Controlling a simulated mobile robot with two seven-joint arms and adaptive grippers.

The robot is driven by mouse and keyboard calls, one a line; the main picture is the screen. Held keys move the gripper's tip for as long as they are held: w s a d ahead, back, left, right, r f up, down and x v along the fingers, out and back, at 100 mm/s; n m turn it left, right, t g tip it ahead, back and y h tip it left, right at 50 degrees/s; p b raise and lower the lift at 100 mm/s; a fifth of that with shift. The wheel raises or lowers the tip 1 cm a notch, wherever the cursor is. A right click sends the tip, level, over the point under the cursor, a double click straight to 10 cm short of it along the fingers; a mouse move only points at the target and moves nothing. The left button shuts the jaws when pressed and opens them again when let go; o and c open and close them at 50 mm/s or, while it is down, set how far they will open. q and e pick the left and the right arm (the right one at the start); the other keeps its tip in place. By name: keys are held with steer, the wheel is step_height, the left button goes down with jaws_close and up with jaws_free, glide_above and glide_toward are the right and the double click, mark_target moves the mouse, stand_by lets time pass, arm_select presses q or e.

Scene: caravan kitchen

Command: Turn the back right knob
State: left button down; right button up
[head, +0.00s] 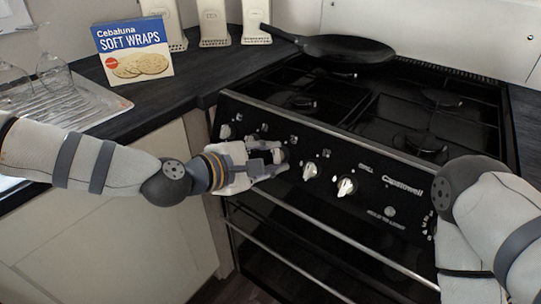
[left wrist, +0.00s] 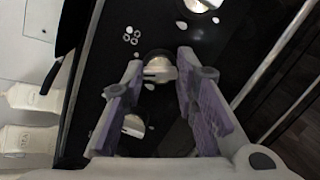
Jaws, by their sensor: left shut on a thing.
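The black stove's control panel (head: 375,186) has a row of silver knobs. My left gripper (head: 273,161) is at the panel, with its fingers around a knob (head: 281,155) near the middle of the row. In the left wrist view, this knob (left wrist: 158,68) is between the fingertips of my left gripper (left wrist: 157,82), which is shut on it. Two uncovered knobs, one (head: 310,171) and another (head: 346,186), are to the right of the gripper. A further knob (head: 225,131) is at the left end. I cannot read which burner the held knob marks. My right gripper is out of view.
A black frying pan (head: 345,48) sits at the back left of the hob. A Soft Wraps box (head: 133,52) and white canisters (head: 213,22) stand on the dark counter. A drying rack with glasses (head: 55,72) is at far left. Oven handles run below the panel.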

arm_select(q)
steer(key=m+p, duration=0.1)
steer(key=m, duration=0.4)
steer(key=shift+r+g, duration=0.1)
steer(key=shift+g, duration=0.2)
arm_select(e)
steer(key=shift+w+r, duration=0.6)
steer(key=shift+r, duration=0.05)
arm_select(q)
steer(key=c, duration=1.3)
jaws_free()
steer(key=v, duration=1.2)
steer(key=shift+r, duration=0.1)
steer(key=shift+d, duration=0.1)
